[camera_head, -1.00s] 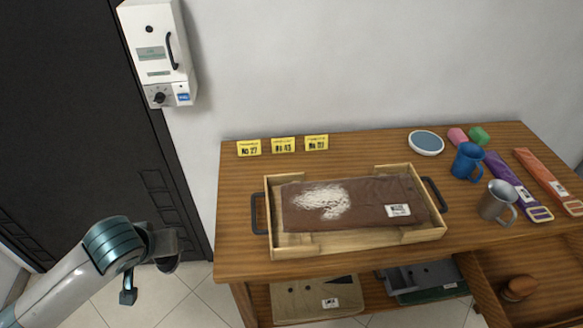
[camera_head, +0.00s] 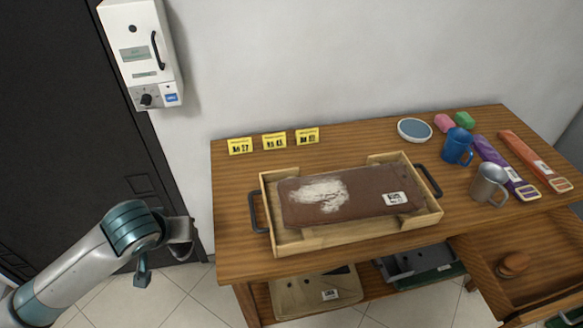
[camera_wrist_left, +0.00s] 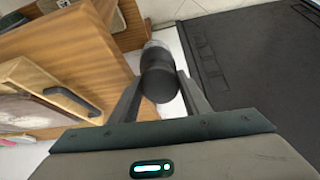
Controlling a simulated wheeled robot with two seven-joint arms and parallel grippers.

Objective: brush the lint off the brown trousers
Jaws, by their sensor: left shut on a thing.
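The brown trousers (camera_head: 365,198) lie folded in a wooden tray (camera_head: 330,237) on the table. A patch of white lint (camera_head: 321,193) covers their left part, and a white label is on their right part. My left gripper (camera_head: 182,240) is left of the table, apart from the tray. In the left wrist view it (camera_wrist_left: 158,98) is shut on a dark cylinder (camera_wrist_left: 160,80) with a paler far end; I cannot tell what it is. The trousers show only partly at that view's left edge. My right gripper is not in view.
The tray has black handles (camera_head: 258,212). Several yellow number cards (camera_head: 274,141), a round blue-topped dish (camera_head: 414,129), a blue mug (camera_head: 457,146) and a metal mug (camera_head: 488,184) stand around it. An open drawer (camera_head: 520,292) at right holds a brown round-topped object (camera_head: 512,265).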

